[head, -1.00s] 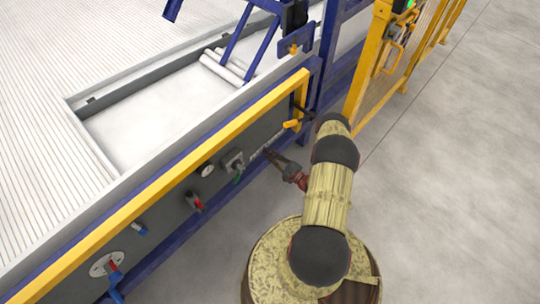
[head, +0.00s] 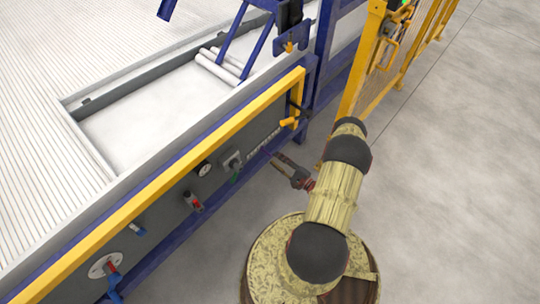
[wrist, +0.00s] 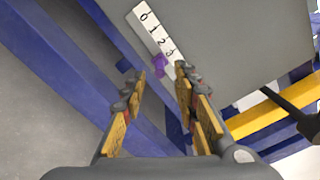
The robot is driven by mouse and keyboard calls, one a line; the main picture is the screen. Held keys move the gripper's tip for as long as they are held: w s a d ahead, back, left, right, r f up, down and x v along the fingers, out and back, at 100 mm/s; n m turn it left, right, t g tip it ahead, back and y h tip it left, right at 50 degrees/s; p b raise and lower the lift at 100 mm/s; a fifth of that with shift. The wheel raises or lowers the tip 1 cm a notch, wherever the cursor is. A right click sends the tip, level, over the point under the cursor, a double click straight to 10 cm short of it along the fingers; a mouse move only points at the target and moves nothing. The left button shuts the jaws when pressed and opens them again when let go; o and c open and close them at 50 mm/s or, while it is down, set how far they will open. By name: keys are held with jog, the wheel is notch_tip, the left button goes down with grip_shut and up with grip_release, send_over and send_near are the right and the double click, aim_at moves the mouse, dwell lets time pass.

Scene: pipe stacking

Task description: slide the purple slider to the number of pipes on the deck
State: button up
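The purple slider (wrist: 158,66) shows in the wrist view, beside the lower end of a white number scale (wrist: 152,32) marked 0, 1, 2, 3. It appears nearest to 3, but the angle makes the exact mark hard to tell. My gripper (wrist: 160,75) is open, with the slider seen between and beyond its fingertips; I cannot see contact. In the head view my gripper (head: 278,158) is just off the front panel, near the scale (head: 263,140); the slider is too small to make out there.
A yellow fence (head: 365,80) stands to the right. The floor at the right is clear.

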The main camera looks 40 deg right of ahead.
jog(key=shift+s+d, duration=0.15)
jog(key=shift+s, duration=1.2)
jog(key=shift+s+d, duration=0.1)
jog(key=shift+s, duration=1.2)
